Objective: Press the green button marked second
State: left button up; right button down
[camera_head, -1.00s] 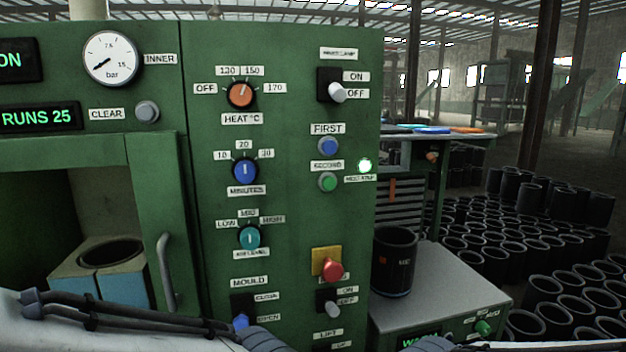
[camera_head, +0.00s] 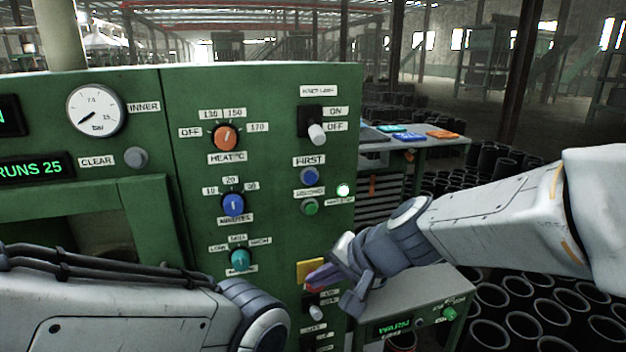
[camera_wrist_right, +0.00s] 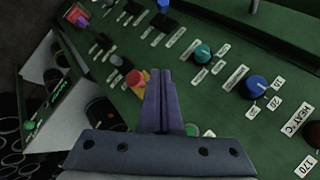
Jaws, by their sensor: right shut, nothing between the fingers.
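The green button (camera_head: 310,207) sits on the green control panel under a label reading second, below the blue button (camera_head: 310,176) marked first. It stands out from its ring. My right gripper (camera_head: 316,279) is shut and empty, in front of the panel's yellow plate, below the green button and apart from it. In the right wrist view the closed fingers (camera_wrist_right: 160,76) point along the panel, and the green button (camera_wrist_right: 192,129) shows partly beside their base. My left arm crosses the lower left; its gripper is out of view.
A red mushroom button (camera_wrist_right: 133,78) on a yellow plate is close to the right fingers. A white toggle (camera_head: 317,133), a lit lamp (camera_head: 343,190) and several knobs share the panel. A black sleeve (camera_wrist_right: 101,112) stands on the side bench.

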aim_at(311, 208)
pick_arm(q)
notch_tip(311, 208, up, 3)
jog(key=shift+f+p, duration=0.1)
jog(key=shift+p, duration=0.65)
pick_arm(e)
jog(key=w+d+r+m+t, duration=0.2)
jog(key=w+r, duration=0.2)
jog(key=w, duration=0.1)
jog(key=shift+d+r+m, duration=0.35)
jog(key=shift+d+m, duration=0.05)
jog(key=shift+w, duration=0.15)
pick_arm(q)
jog(key=shift+r+p, duration=1.2)
pick_arm(e)
jog(key=w+a, duration=0.2)
jog(key=w, duration=0.6)
jog(key=shift+a, duration=0.4)
jog(key=shift+w, duration=0.25)
jog(key=shift+w+a, duration=0.1)
jog(key=shift+w, duration=0.15)
